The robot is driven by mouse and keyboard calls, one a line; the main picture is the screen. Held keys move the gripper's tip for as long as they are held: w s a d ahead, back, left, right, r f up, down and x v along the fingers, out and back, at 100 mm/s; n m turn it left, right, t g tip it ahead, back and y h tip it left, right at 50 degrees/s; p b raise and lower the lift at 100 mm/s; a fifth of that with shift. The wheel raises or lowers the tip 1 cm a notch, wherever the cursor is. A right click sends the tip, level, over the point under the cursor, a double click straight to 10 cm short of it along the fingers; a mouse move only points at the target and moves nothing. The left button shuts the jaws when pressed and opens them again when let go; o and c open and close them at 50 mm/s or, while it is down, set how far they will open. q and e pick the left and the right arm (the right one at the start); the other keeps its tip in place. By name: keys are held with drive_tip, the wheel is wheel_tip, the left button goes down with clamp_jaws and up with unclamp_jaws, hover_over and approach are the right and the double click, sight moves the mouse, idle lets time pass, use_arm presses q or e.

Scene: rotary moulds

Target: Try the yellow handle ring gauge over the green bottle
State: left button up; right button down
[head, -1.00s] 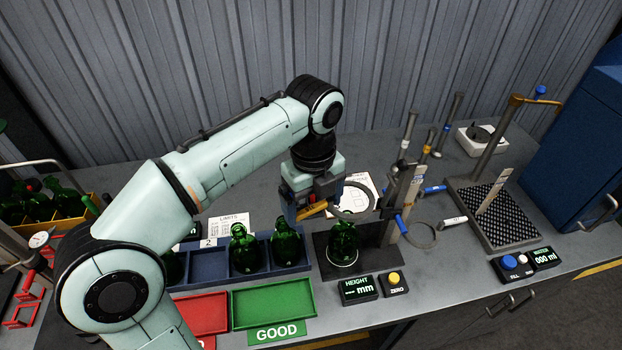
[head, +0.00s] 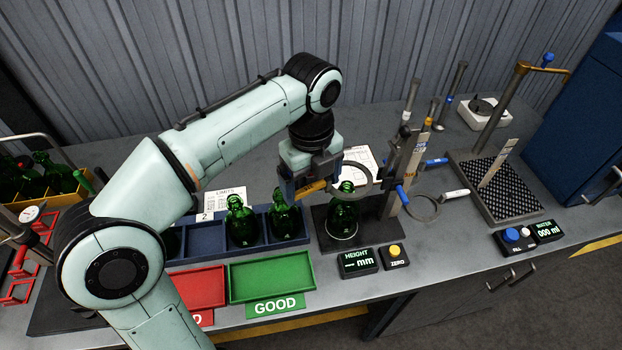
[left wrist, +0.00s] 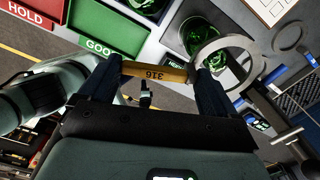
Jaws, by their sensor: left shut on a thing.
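My left gripper (head: 312,190) is shut on the yellow handle of the ring gauge (head: 318,187). In the left wrist view the handle (left wrist: 155,73) reads "316" and lies across between the two fingers (left wrist: 158,82). The grey ring (left wrist: 256,66) sticks out past the fingers. In the head view the ring (head: 372,186) is close to the neck of the green bottle (head: 343,220), which stands upright on a dark height-gauge base. My right gripper is not in view.
A blue rack (head: 209,241) with more green bottles stands left of the base. The green GOOD tray (head: 271,280) and a red tray (head: 199,289) lie in front.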

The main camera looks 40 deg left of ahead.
use_arm(q)
drive_tip(key=shift+f+b, duration=1.8)
drive_tip(key=shift+f, duration=1.1)
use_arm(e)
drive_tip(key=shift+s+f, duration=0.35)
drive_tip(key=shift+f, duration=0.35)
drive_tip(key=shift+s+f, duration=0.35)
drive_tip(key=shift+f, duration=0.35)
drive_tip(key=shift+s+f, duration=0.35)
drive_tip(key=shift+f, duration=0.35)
use_arm(q)
drive_tip(key=shift+f+b, duration=2.75)
drive_tip(key=shift+f, duration=1.55)
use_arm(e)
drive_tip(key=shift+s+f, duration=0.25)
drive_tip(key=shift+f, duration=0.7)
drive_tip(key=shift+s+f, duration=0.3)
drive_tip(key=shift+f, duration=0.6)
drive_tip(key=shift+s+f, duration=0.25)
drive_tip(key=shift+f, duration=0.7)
